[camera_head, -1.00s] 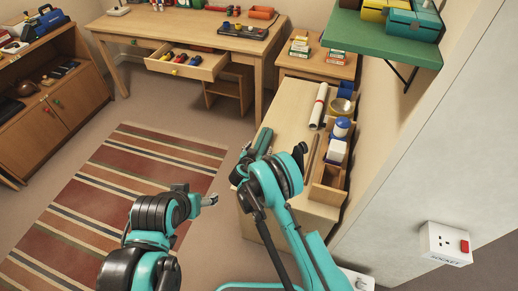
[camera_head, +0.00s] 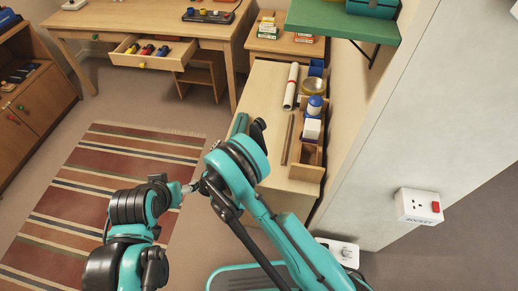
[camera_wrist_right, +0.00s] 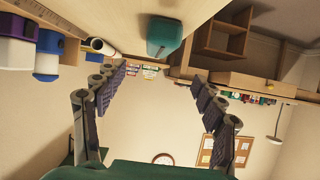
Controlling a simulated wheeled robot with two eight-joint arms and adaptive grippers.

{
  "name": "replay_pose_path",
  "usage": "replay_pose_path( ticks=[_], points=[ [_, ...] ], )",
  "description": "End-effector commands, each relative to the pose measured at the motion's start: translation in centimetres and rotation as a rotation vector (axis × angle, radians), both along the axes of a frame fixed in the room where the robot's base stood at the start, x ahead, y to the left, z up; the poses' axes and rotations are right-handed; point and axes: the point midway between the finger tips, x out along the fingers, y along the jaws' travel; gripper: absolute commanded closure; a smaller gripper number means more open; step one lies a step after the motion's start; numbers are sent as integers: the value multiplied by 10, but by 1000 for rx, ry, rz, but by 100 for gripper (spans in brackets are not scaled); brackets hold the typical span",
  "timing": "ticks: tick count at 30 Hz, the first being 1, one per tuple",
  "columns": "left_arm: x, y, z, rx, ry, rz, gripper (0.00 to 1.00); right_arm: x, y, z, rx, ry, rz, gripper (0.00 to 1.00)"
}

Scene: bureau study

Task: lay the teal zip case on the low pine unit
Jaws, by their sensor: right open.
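The teal zip case (camera_head: 240,124) shows at the left edge of the low pine unit (camera_head: 268,88), partly hidden behind my right arm. In the right wrist view, which is upside down, the case (camera_wrist_right: 164,36) appears to rest on the pale top near its edge. My right gripper (camera_wrist_right: 157,78) is open, its fingers spread wide with nothing between them. The case lies beyond the fingertips, apart from them. In the head view the right gripper (camera_head: 258,128) is mostly hidden by its own arm. My left gripper (camera_head: 190,187) is low, left of the unit; its fingers are too small to read.
A white roll (camera_head: 291,87), a brown strip (camera_head: 287,139) and a wooden tray (camera_head: 308,155) with a blue-topped white container (camera_head: 315,107) occupy the unit's right side. A green shelf (camera_head: 345,24) overhangs the right. A desk with an open drawer (camera_head: 150,60) stands behind.

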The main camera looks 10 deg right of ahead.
Motion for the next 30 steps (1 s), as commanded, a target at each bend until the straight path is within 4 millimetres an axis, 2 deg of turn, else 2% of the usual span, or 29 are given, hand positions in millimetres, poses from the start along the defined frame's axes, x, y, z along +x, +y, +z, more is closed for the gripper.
replay_pose_path(
  ticks=[4, 7, 11, 14, 20, 24, 30],
  points=[
    [0, 0, 0, 0, 0, 0, 27, 1, -3, 6, -3, 7, -2, 30],
    [0, 0, 0, 0, 0, 0, 27, 4, -15, 25, -12, 40, -5, 30],
    [0, 0, 0, 0, 0, 0, 27, 5, -47, 69, -28, 125, -7, 30],
    [0, 0, 0, 0, 0, 0, 27, -4, -78, 107, -38, 203, 2, 30],
    [0, 0, 0, 0, 0, 0, 27, -46, -137, 172, -39, 337, 42, 30],
    [0, 0, 0, 0, 0, 0, 27, -92, -173, 205, -27, 411, 83, 30],
    [0, 0, 0, 0, 0, 0, 27, -169, -210, 233, 2, 486, 156, 30]
  ],
)
